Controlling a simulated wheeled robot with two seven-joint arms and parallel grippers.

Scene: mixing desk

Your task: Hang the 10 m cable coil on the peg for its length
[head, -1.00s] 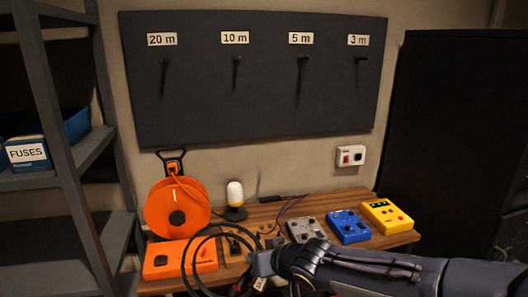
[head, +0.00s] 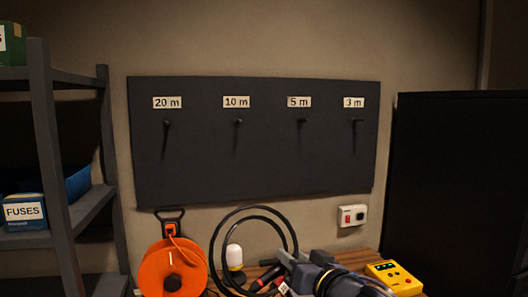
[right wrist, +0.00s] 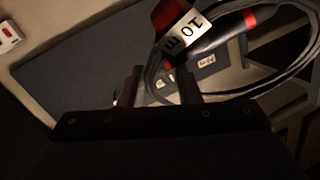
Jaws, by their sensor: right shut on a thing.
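The black cable coil (head: 255,208) stands up as open loops in the head view, in front of the wall and below the pegboard. My right gripper (head: 288,268) is shut on the coil at its lower right. In the right wrist view my right gripper (right wrist: 162,86) shows close to the coil (right wrist: 305,72), and a white "10 m" tag (right wrist: 184,34) with red parts hangs there. The dark pegboard (head: 270,180) has four labelled pegs; the 10 m peg (head: 238,122) is bare, under its label (head: 236,102). My left gripper is out of view.
Bare pegs for 20 m (head: 167,124), 5 m (head: 302,121) and 3 m (head: 356,120) flank it. An orange reel (head: 155,275), a white lamp (head: 234,254) and a yellow box (head: 396,277) are below. A shelf (head: 62,215) stands left. The space before the board is clear.

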